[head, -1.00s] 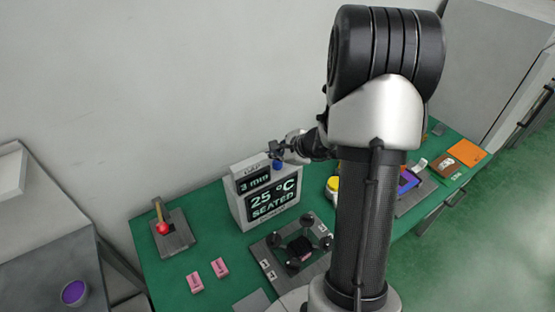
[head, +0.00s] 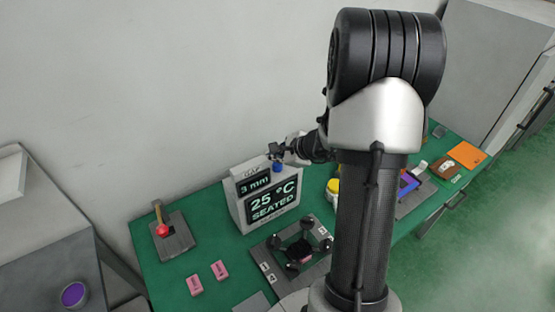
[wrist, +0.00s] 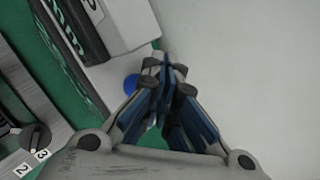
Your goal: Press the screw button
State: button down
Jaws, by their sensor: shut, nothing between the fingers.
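A grey display box (head: 237,212) stands on the green table, its screens reading "3 mm" and "25 °C SEATED". A round blue button (head: 277,167) shows at the box's upper right; I cannot read a label on it. My gripper (head: 276,150) is shut and empty, just above the blue button in the head view. In the wrist view the closed fingertips (wrist: 165,65) are beside the blue button (wrist: 130,84), which is partly hidden by a finger. I cannot tell whether they touch.
A red-knobbed lever (head: 162,230) stands on a grey plate at the left. Pink blocks (head: 219,269) and a fixture with black knobs (head: 300,250) are in front of the box. A yellow-lidded jar (head: 333,187) is to its right. A pale wall rises behind the table.

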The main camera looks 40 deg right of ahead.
aim_at(276, 166)
jog(key=shift+f, duration=0.85)
notch_tip(276, 166, up, 3)
jog(key=shift+w+f+p, duration=0.1)
jog(key=shift+p, duration=1.05)
jog(key=shift+s+r+p, duration=0.2)
jog(key=shift+r+p, duration=0.2)
jog(key=shift+r, duration=0.2)
jog(key=shift+s+r+p, duration=0.15)
jog(key=shift+r+p, duration=0.25)
jog(key=shift+r, duration=0.2)
jog(key=shift+w, duration=0.25)
